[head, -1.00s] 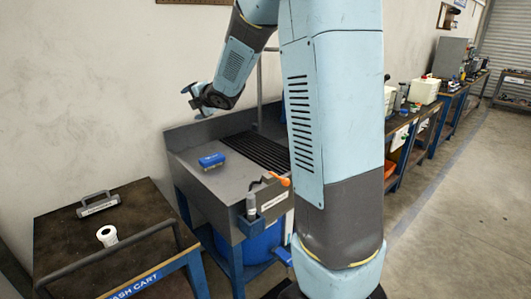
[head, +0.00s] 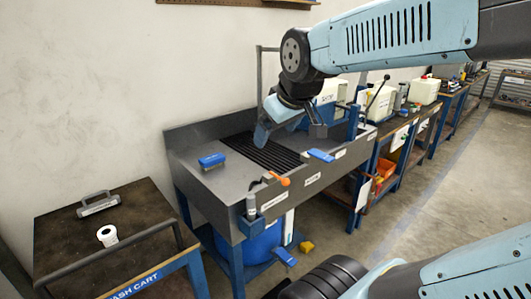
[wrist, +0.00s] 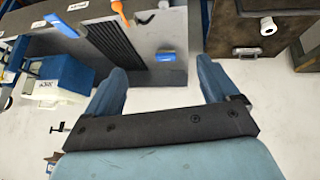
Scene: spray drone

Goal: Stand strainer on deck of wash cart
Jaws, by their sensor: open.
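A small white flanged cylinder (head: 107,236), which looks like the strainer, is on the dark deck of the wash cart (head: 65,235) at the lower left. It appears to stand upright, with a dark opening on top. It also shows in the wrist view (wrist: 268,27) at the upper right, on the cart's deck (wrist: 240,35). My gripper (head: 289,127) is open above the grey wash bench, well to the right of the cart and strainer. In the wrist view, my gripper (wrist: 157,84) shows two blue fingers apart with nothing between them.
A grey handled block (head: 98,204) lies on the cart's deck, and a rail runs along its near side. The grey bench (head: 230,190) carries a blue brush (head: 212,160), a slatted grate (head: 262,154) and an orange-handled item (head: 279,178). Several containers stand farther right.

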